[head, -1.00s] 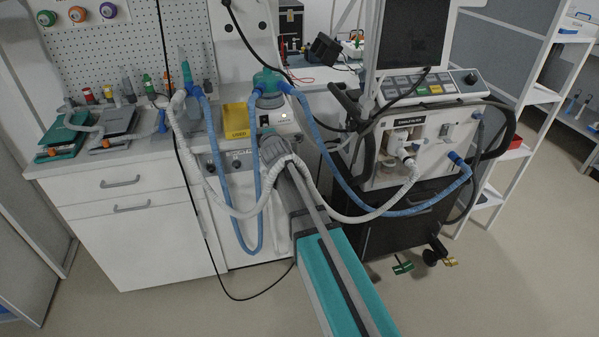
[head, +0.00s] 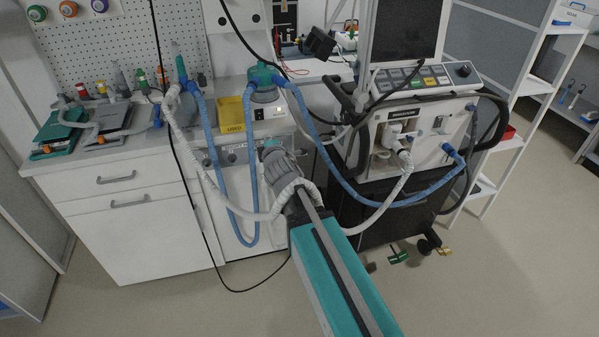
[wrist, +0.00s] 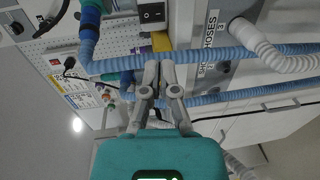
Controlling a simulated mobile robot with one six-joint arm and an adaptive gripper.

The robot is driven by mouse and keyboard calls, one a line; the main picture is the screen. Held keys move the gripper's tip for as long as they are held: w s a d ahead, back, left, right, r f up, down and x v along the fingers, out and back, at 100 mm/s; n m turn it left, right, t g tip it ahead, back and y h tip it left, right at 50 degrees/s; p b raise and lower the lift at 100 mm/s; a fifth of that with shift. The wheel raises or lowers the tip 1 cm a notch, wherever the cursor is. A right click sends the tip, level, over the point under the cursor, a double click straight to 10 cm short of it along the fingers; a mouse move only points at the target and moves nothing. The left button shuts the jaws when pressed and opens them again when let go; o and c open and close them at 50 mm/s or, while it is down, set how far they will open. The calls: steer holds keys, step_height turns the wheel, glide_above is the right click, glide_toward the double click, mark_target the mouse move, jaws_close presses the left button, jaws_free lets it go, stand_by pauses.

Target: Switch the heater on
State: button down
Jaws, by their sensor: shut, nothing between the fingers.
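The heater (head: 270,124) is a white box on the worktop with a small lit light on its front. A clear chamber with a green top (head: 263,76) sits on it, with blue hoses attached. In the wrist view a black rocker switch (wrist: 152,12) shows on a pale housing at the top edge. I cannot tell its position. My gripper (wrist: 158,66) is shut and empty, its tips below the switch in the picture and apart from it, close to a blue hose (wrist: 215,58). In the head view the fingertips are hidden by my own wrist, in front of the heater.
Blue and white hoses (head: 238,212) hang in loops around my arm. A yellow tray (head: 230,114) stands left of the heater. The ventilator (head: 410,138) on its dark cart stands to the right. Drawers (head: 120,190) fill the left; the floor in front is clear.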

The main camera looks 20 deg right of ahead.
steer(key=s+d+m+g+p, duration=0.2)
steer(key=s+m+g+p, duration=0.4)
steer(key=s+m+p, duration=0.1)
steer(key=s+d+m+g+h+p, duration=0.1)
steer(key=s+d+m+g+p, duration=0.2)
steer(key=s+m+g+p, duration=0.4)
steer(key=shift+s+d+f+m, duration=0.15)
steer(key=shift+s+f+m, duration=0.3)
steer(key=shift+s+m, duration=0.45)
steer(key=shift+s, duration=0.15)
steer(key=s+a+r+m+g+y+p, duration=0.1)
steer(key=s+r+m+g+p, duration=0.1)
steer(key=s, duration=0.4)
steer(key=shift+a+r+g+p, duration=0.15)
steer(key=shift+r+g+p, duration=0.25)
steer(key=shift+g+p, duration=0.55)
